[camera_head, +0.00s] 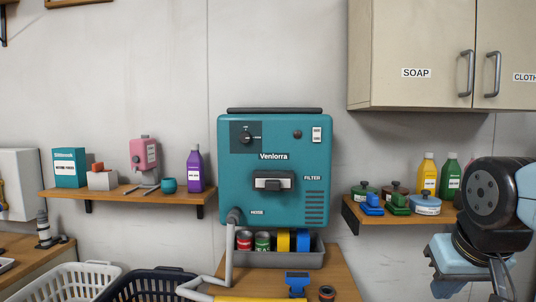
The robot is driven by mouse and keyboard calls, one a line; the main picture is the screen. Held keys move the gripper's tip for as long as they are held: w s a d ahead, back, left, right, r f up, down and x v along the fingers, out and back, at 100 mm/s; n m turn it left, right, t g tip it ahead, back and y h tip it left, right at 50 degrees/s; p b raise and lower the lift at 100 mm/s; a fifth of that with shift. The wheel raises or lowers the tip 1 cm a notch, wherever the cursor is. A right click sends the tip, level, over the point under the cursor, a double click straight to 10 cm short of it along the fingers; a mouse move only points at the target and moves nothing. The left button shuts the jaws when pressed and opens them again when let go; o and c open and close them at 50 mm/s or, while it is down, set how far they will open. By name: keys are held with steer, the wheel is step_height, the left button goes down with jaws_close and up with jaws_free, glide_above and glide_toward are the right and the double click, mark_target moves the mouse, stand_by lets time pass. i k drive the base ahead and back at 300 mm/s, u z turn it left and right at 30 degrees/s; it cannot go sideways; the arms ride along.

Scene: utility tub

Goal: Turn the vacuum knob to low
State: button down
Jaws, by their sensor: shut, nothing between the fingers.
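The teal vacuum unit (272,205), labelled Venlorra, is mounted on the wall in the middle of the view. Its small black vacuum knob (246,137) sits on a dark panel at its upper left, with a light pointer mark; the lettering around it is too small to read. My gripper (499,281) is at the lower right edge, under my black wrist joint, partly cut off by the frame. It is shut and empty, well to the right of the unit and below the knob's height, touching nothing that I can see.
A black filter handle (273,181) and a grey hose (231,245) are on the unit. A right shelf (366,216) holds bottles and pots beside my arm. A cabinet (420,45) hangs above. Air before the knob is clear.

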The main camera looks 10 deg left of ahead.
mark_target(246, 136)
steer(key=u, duration=0.05)
steer(key=k, duration=1)
steer(key=u, duration=0.6)
steer(key=i, duration=0.9)
steer(key=u, duration=0.05)
